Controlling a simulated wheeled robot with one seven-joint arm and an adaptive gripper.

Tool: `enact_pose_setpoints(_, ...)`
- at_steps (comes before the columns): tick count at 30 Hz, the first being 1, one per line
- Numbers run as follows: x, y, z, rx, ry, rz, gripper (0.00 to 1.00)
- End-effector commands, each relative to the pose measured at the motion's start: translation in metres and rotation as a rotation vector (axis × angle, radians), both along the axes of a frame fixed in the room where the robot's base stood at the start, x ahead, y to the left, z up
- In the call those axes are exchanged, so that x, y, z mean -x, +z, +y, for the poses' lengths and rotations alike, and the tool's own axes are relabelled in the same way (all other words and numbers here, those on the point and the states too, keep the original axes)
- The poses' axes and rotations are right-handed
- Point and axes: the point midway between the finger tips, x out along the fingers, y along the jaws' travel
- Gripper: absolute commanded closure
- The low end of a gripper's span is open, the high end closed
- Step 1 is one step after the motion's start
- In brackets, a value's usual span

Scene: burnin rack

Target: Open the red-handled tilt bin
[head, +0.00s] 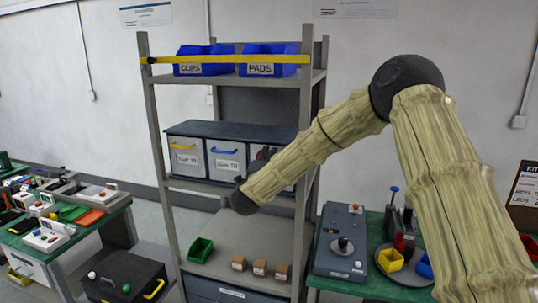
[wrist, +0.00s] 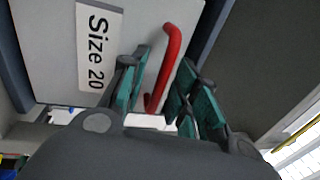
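In the wrist view the bin front (wrist: 50,60) is pale grey with a white "Size 20" label (wrist: 97,48). Its red handle (wrist: 171,52) is a bent bar and lies between the green-padded fingers of my gripper (wrist: 163,92). The fingers are apart, one on each side of the handle, with space showing around it. The bin front looks closed. In the head view my arm covers most of this bin's place at the right of the row, and the red handle cannot be seen there.
Beside it stand a yellow-handled bin (head: 186,160) and a blue-handled bin (head: 226,160). Rack posts (head: 303,130) flank the row. Blue bins (head: 265,60) sit above behind a yellow bar (head: 225,59). A green bin (head: 201,250) and small boxes (head: 259,268) stand below.

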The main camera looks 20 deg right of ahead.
Motion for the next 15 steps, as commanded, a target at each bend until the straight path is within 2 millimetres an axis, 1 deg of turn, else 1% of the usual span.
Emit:
enact_pose_setpoints(9,-0.0019,0.0001,-0.0014,0.000,0.000,0.000,0.69)
enact_pose_setpoints(10,-0.0019,0.0001,-0.0014,0.000,0.000,0.000,0.71)
enact_pose_setpoints(12,-0.0018,0.0001,-0.0012,0.000,0.000,0.000,0.84)
enact_pose_setpoints(15,-0.0018,0.0002,-0.0012,0.000,0.000,0.000,1.00)
